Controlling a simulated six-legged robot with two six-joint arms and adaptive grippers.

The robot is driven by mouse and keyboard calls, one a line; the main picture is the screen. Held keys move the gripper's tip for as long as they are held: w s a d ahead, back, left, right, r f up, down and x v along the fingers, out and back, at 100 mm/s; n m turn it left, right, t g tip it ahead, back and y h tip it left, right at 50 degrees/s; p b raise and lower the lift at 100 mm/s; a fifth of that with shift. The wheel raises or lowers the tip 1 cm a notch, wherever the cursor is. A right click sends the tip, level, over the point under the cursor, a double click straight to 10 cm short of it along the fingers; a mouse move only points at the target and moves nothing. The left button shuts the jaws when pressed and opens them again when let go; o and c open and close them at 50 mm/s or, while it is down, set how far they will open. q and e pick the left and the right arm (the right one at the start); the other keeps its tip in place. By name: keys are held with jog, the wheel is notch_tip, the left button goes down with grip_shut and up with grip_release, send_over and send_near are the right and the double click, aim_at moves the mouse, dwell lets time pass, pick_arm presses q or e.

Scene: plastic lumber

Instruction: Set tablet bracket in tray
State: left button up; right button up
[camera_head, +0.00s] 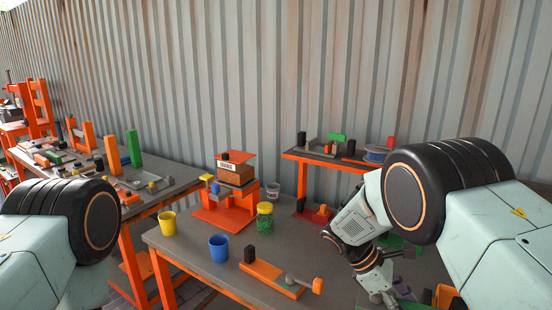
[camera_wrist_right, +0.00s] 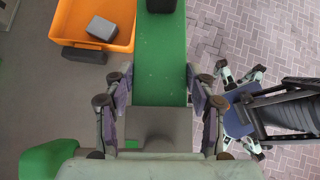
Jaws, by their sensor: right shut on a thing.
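My right gripper (camera_wrist_right: 160,85) has its two purple-grey fingers on either side of a long green piece (camera_wrist_right: 160,55), which I take to be the tablet bracket. The fingers are shut on it. It runs away from the gripper, with a black part at its far end. An orange tray (camera_wrist_right: 68,38) with a grey block in it lies left of the green piece in the right wrist view. In the head view my right gripper (camera_head: 385,296) is low at the right, its fingertips partly cut off. My left gripper is not in view; only part of my left arm shows.
A blue cup (camera_head: 218,247), a yellow cup (camera_head: 167,223) and a green jar (camera_head: 265,220) stand on the grey table (camera_head: 200,273). An orange board (camera_head: 270,279) lies near its front. An orange press-like stand (camera_head: 225,213) is behind. Cluttered benches stand left and behind.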

jog(key=s+a+f+n+t+y+b, duration=0.4)
jog(key=n+y+b, duration=0.3)
jog(key=n, duration=0.9)
jog(key=s+a+f+n+t+y+b, duration=0.4)
jog(key=n+y+b, duration=0.4)
jog(key=n, duration=0.9)
jog(key=shift+s+a+f+t+b, duration=0.4)
jog(key=shift+s+a+f+b, duration=0.25)
jog(key=shift+s+a+b, duration=0.2)
